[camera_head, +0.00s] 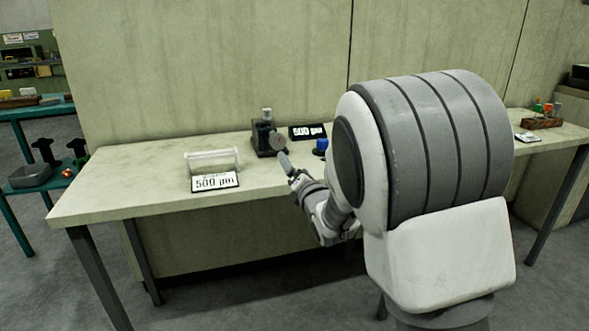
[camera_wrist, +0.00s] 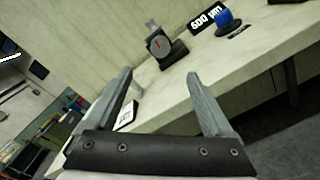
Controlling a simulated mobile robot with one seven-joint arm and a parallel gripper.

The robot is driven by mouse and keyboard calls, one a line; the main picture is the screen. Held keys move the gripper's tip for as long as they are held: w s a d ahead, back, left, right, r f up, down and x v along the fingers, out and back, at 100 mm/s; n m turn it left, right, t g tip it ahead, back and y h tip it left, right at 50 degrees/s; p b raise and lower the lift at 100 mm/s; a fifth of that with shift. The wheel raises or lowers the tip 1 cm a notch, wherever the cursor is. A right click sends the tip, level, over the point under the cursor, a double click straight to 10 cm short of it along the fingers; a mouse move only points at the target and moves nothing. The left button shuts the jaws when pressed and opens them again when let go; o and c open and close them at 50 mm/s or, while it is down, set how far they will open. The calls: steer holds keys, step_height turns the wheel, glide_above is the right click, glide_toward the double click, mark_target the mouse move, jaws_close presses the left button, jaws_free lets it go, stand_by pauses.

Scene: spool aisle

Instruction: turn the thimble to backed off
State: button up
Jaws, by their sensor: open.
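A dark device with a round grey dial, which looks like the thimble (camera_head: 277,142), stands on the bench near the wall. In the wrist view the thimble's round face (camera_wrist: 160,44) carries a red mark. My gripper (camera_wrist: 160,85) is open and empty, with the device beyond its two fingers. In the head view my gripper (camera_head: 287,163) is just to the front right of the device, and I cannot tell the exact gap.
A white "500 µm" card (camera_head: 215,181) lies at the bench's front, before a clear rectangular block (camera_head: 211,160). A blue knob (camera_head: 321,146) sits right of the device. The bench's left end is bare. A teal rack (camera_head: 25,190) stands left.

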steer(key=shift+s+d, duration=0.1)
steer(key=shift+s, duration=0.15)
stand_by(0.3)
steer(key=s+d+r+m+g+h, duration=0.2)
steer(key=s+d+m+g+h, duration=0.25)
steer(key=s+d+m, duration=0.85)
steer(key=s+f+m+g, duration=0.3)
steer(key=s+m+g, duration=0.4)
steer(key=s+m, duration=1.4)
steer(key=s+r+n+p, duration=0.1)
steer(key=s+r+p, duration=0.1)
steer(key=r+p, duration=1.2)
steer(key=s+r+n+p, duration=0.2)
steer(key=r+p, duration=1.2)
steer(key=shift+p, duration=0.3)
steer(key=shift+a+h, duration=0.1)
steer(key=shift+h, duration=0.15)
